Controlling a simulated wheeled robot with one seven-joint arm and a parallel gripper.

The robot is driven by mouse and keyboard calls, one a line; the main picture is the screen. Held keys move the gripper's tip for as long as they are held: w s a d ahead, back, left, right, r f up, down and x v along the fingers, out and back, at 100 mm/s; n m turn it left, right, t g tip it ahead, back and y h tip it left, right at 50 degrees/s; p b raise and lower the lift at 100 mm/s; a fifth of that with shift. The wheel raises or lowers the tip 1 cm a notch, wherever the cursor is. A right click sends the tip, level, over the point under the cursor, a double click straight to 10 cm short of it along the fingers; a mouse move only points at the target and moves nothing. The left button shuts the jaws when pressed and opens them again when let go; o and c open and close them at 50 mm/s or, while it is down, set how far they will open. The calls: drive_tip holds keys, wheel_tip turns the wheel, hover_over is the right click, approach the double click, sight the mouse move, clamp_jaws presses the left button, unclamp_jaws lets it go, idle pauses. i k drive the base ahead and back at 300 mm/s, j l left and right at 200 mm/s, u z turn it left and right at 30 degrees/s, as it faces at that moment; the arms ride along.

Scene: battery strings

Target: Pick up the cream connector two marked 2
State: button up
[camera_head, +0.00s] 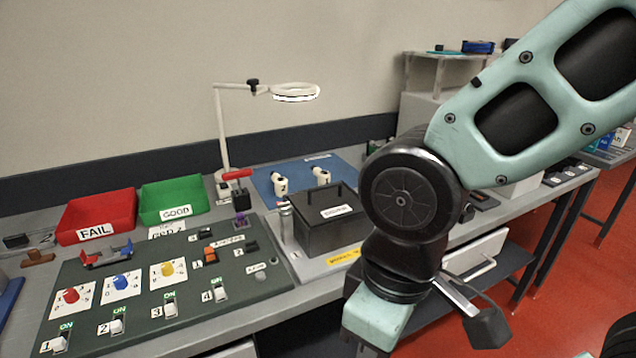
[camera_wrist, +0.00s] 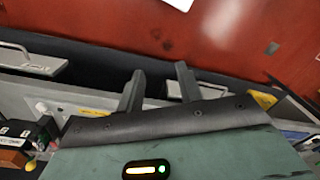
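Two cream connectors stand on the blue mat (camera_head: 262,181) behind the dark box. The left cream connector (camera_head: 279,184) carries a mark that looks like a 2. The right cream connector (camera_head: 321,177) carries a small mark I cannot read clearly. My gripper (camera_wrist: 160,86) shows its two dark fingers apart with nothing between them in the wrist view. I cannot make out either connector in the wrist view.
A dark lidded box (camera_head: 328,224) stands just in front of the connectors. A lamp arm (camera_head: 221,130) rises behind left, with its ring (camera_head: 295,91) above them. A switch panel (camera_head: 160,285), a red tray (camera_head: 97,214) and a green tray (camera_head: 172,199) lie left.

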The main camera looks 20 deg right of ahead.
sight(280, 182)
drive_tip(key=i+l+u, duration=0.45)
drive_tip(key=l, duration=0.2)
drive_tip(key=i+l+u, duration=0.2)
drive_tip(key=i+l, duration=0.05)
drive_tip(key=l, duration=0.1)
